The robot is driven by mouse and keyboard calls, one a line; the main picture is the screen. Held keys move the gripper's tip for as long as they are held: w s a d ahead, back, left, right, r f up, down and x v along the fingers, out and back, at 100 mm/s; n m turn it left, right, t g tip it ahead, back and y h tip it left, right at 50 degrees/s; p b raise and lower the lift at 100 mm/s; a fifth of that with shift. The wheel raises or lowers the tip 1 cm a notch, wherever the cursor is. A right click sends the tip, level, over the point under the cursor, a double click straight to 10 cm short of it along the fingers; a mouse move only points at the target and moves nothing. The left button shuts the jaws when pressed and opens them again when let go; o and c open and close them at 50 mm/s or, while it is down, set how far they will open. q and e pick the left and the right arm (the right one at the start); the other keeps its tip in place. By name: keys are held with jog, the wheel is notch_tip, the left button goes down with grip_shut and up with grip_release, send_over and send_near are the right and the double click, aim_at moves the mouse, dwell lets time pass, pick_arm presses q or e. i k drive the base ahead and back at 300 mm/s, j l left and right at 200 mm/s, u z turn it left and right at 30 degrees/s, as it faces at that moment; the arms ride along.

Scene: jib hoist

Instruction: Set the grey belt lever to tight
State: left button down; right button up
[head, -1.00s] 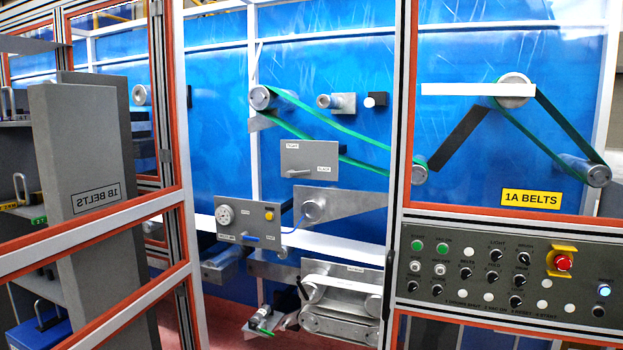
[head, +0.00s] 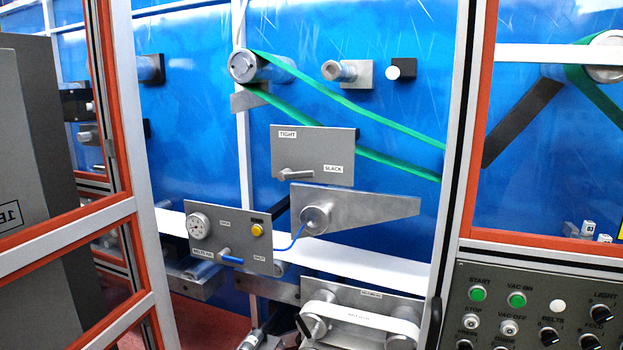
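The grey belt lever (head: 297,174) is on a grey plate (head: 335,144) in the middle of the head view. The plate has a TIGHT label at its upper left and a SLACK label at its lower right. The lever's pivot is at the plate's lower left, and its handle lies about level, pointing right toward SLACK. A green belt (head: 350,105) runs behind the plate from a roller (head: 245,66). Neither of my grippers is in view.
Below the plate is a grey panel (head: 205,247) with a gauge, a yellow button and a blue-handled lever. A tapered metal arm (head: 370,205) sits to its right. Orange-edged frame posts (head: 468,130) flank the opening. A push-button panel (head: 540,300) stands at the lower right.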

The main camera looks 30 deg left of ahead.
aim_at(286, 174)
jog(key=i+j+z, duration=0.1)
jog(key=i+j, duration=0.6)
